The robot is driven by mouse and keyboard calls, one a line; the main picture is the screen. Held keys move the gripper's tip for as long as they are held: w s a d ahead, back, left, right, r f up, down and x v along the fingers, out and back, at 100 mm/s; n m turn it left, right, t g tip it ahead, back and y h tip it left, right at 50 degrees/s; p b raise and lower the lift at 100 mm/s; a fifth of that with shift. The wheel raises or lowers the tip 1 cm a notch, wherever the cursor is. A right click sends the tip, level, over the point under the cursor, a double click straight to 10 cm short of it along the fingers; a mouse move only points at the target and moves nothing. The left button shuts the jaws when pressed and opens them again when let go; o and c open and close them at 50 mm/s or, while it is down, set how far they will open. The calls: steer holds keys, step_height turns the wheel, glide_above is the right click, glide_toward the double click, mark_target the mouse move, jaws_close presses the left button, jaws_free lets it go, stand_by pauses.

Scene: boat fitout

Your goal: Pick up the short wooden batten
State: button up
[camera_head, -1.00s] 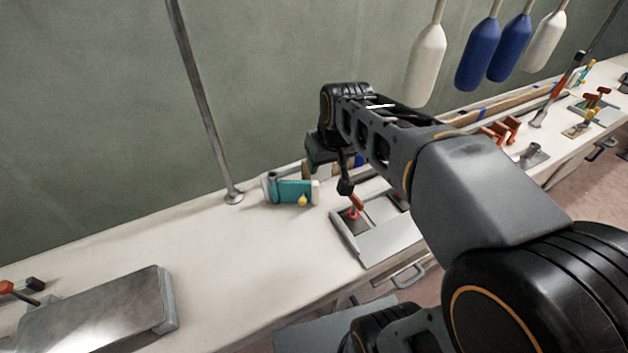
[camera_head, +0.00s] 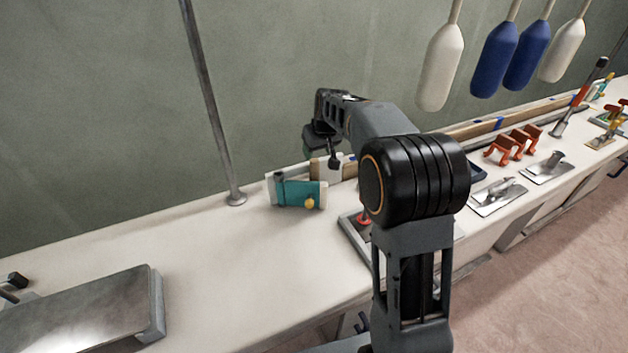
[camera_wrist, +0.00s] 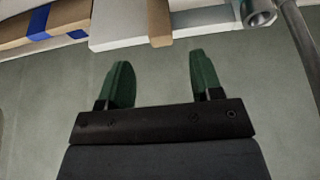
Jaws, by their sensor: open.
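A short brown wooden piece, which looks like the short wooden batten (camera_wrist: 160,22), shows at the top of the wrist view, crossing a pale board (camera_wrist: 115,30). Its upper end is cut off by the picture's edge. In the head view a small tan part of it (camera_head: 317,169) shows at the back of the bench, partly hidden by my arm. My gripper (camera_wrist: 159,68) is open, with its two green fingers apart and nothing between them. The batten lies beyond the fingertips, roughly in line with the gap.
A teal tool (camera_head: 298,193) with a yellow knob lies left of my arm. A grey post (camera_head: 212,110) rises behind it. A long wooden strip with blue bands (camera_wrist: 40,28) lies near the batten. Paddles (camera_head: 493,60) hang on the wall. The bench's left middle is clear.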

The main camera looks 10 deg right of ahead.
mark_target(315, 160)
steer(key=shift+x, duration=3.15)
steer(key=shift+s+a, duration=0.15)
jaws_close()
